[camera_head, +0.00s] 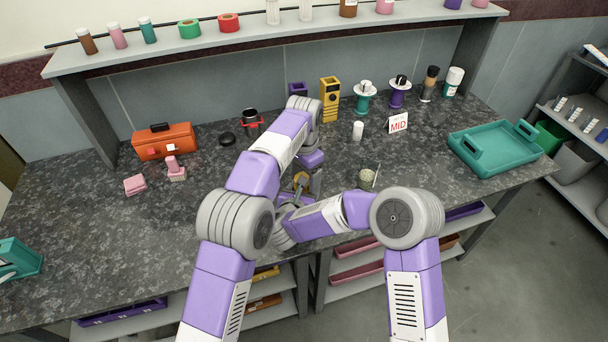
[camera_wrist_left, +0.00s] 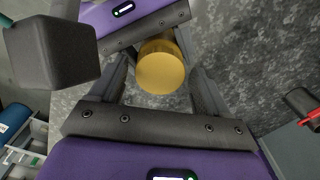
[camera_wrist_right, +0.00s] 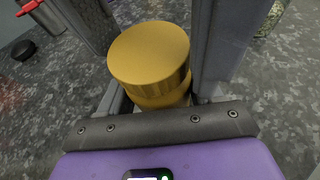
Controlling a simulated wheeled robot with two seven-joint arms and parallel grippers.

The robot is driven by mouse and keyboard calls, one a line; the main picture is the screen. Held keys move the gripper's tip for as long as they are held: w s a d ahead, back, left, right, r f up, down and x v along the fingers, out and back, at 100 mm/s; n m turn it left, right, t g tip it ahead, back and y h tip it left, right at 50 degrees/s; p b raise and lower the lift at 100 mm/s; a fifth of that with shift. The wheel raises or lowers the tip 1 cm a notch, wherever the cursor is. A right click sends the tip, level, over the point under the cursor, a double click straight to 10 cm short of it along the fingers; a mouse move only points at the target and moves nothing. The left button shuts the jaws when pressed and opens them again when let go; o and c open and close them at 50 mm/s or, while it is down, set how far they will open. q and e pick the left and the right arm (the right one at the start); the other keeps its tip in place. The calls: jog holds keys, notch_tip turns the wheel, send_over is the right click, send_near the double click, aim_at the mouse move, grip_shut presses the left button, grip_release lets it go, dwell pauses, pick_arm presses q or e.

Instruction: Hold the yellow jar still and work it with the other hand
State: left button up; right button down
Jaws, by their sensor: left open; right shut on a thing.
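The yellow jar (camera_head: 301,179) is small and partly hidden between my two grippers in the head view. My right gripper (camera_wrist_right: 155,75) is shut on the jar; the right wrist view shows the round yellow lid (camera_wrist_right: 148,52) and ribbed side between its fingers. My left gripper (camera_wrist_left: 158,80) is open, with its fingers on either side of the round end of the jar (camera_wrist_left: 161,72) in the left wrist view. I cannot tell whether the left fingers touch it. The purple body of my right gripper shows just behind the jar there.
The dark speckled counter holds a red toolbox (camera_head: 163,141) and pink blocks (camera_head: 135,185) at left. A yellow device (camera_head: 330,99), spools (camera_head: 365,98), a white MID sign (camera_head: 398,123) and a teal tray (camera_head: 494,150) stand behind and right. A glass with a pale ball (camera_head: 368,177) stands close by.

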pick_arm(q)
jog(key=c, duration=1.1)
jog(key=n, duration=0.6)
jog(key=shift+r, duration=0.15)
jog(key=shift+r, duration=1)
jog(key=shift+r, duration=1.95)
pick_arm(e)
jog(key=shift+c, duration=0.6)
grip_release()
